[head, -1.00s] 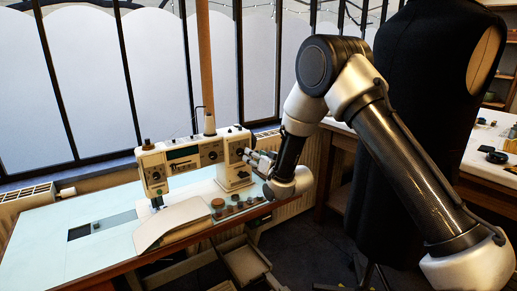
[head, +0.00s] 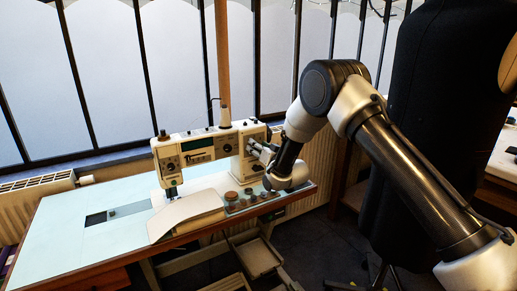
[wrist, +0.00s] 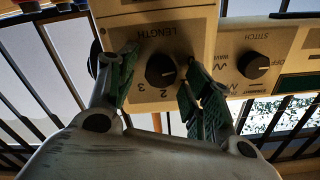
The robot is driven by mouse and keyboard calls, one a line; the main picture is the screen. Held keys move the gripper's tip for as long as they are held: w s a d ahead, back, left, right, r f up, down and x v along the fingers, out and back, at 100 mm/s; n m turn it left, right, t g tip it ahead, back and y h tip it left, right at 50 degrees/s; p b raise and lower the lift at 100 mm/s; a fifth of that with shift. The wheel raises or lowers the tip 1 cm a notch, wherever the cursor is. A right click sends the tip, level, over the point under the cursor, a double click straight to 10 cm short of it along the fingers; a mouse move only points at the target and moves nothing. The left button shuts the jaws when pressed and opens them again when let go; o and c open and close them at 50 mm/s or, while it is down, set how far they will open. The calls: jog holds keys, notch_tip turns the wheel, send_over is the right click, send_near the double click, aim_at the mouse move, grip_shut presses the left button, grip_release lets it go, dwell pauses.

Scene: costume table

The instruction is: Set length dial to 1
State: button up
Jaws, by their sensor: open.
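The length dial (wrist: 161,70) is a round black knob on the cream panel of the sewing machine (head: 197,150). In the wrist view the word LENGTH and the numbers 2 and 3 show beside it, upside down. A small light mark shows on the knob, but I cannot read its setting surely. My gripper (wrist: 159,64) is open, with one green-padded finger on each side of the dial. Gaps show between the pads and the knob. The right finger covers part of the scale. In the head view my gripper (head: 258,150) is at the machine's right end, hiding its dial there.
The stitch dial (wrist: 253,65) sits close beside my right finger in the wrist view. Several small round items (head: 232,198) stand on the sewing table (head: 65,222) below my wrist. A dark dress form (head: 432,130) stands to the right of my arm.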

jog(key=c, duration=1)
jog(key=m, duration=0.4)
jog(key=shift+m, duration=0.4)
jog(key=m, duration=0.4)
jog(key=shift+d+f+m, duration=0.1)
jog(key=shift+m, duration=0.3)
jog(key=o, duration=1)
